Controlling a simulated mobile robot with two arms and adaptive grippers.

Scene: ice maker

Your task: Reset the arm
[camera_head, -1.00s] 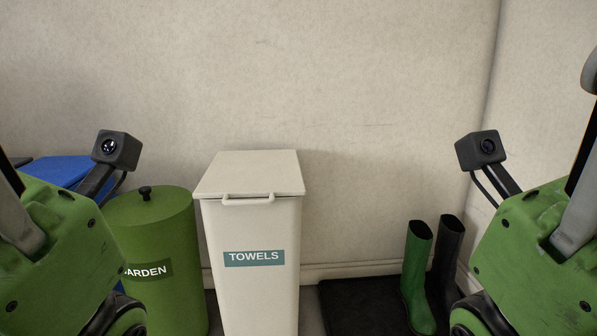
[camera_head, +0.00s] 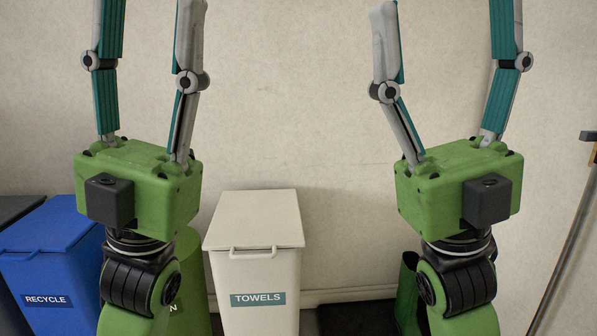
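My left gripper (camera_head: 150,10) points straight up on the left side of the head view. Its two fingers are spread wide apart with nothing between them, and the tips reach the top edge of the picture. My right gripper (camera_head: 446,10) also points up, on the right side, with its fingers spread and only bare wall showing between them. Its far finger runs to the top edge. Both green gripper bodies and the dark wrist joints below them are in full view.
A white TOWELS bin (camera_head: 255,218) stands between my arms. A blue RECYCLE bin (camera_head: 45,270) and a mostly hidden green bin (camera_head: 192,290) are at left. Green boots (camera_head: 405,285) on a black mat (camera_head: 355,318) are partly behind my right arm. A pole (camera_head: 565,235) leans at right.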

